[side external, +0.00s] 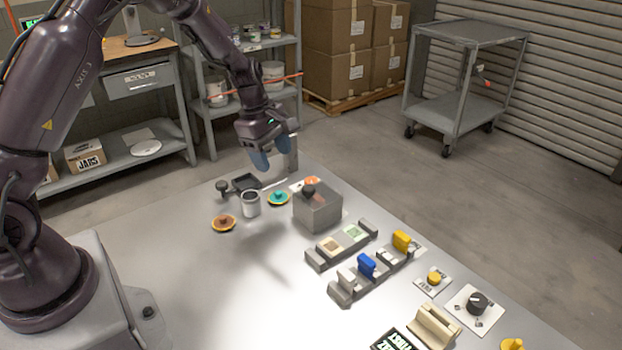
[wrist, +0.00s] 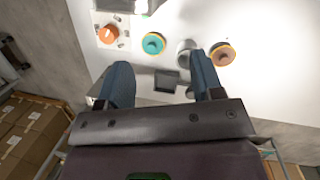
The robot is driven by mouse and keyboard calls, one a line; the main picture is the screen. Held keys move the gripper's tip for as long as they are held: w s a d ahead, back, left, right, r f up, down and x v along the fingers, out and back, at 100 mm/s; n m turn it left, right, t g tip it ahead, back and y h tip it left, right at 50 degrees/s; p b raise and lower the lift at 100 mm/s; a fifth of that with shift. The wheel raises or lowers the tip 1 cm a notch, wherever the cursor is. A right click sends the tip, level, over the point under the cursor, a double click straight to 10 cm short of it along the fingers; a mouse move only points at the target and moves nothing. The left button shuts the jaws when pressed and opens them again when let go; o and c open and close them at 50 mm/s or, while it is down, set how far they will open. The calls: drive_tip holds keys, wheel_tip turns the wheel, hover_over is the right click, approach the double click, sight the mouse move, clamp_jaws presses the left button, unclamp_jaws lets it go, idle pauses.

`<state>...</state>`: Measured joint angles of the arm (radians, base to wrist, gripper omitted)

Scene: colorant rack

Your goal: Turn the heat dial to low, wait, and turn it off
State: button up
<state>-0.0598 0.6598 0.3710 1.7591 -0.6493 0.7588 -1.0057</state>
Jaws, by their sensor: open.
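A black dial (side external: 477,303) sits on a white marked plate at the right of the table in the side view. An orange knob (side external: 311,182) sits on another white plate behind the grey box; it shows more fully in the wrist view (wrist: 108,34). I cannot read which plate is the heat dial's. My gripper (side external: 272,158) is open and empty, raised above the table's far end, well away from the black dial. In the wrist view its blue fingers are spread apart (wrist: 161,75), with the orange knob beyond them to the left.
A grey cup (side external: 251,204), a teal-topped piece (side external: 278,199) and an orange-brown one (side external: 223,223) stand below my gripper. A grey box with a black knob (side external: 317,212) stands right of them. Racks with blue and yellow pieces (side external: 366,265) lie nearer the black dial. The table's left middle is clear.

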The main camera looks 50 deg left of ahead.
sight(312, 180)
drive_tip(key=w+a+f+n+t+y, duration=0.1)
drive_tip(key=w+a+f+n+t, duration=0.2)
drive_tip(key=w+n, duration=0.75)
drive_tip(key=f, duration=0.3)
drive_tip(key=w+f+n, duration=0.1)
drive_tip(key=f, duration=0.3)
drive_tip(key=w+f+n, duration=0.1)
drive_tip(key=f, duration=0.3)
drive_tip(key=shift+w+a, duration=0.15)
drive_tip(key=shift+a, duration=0.05)
drive_tip(key=c, duration=0.9)
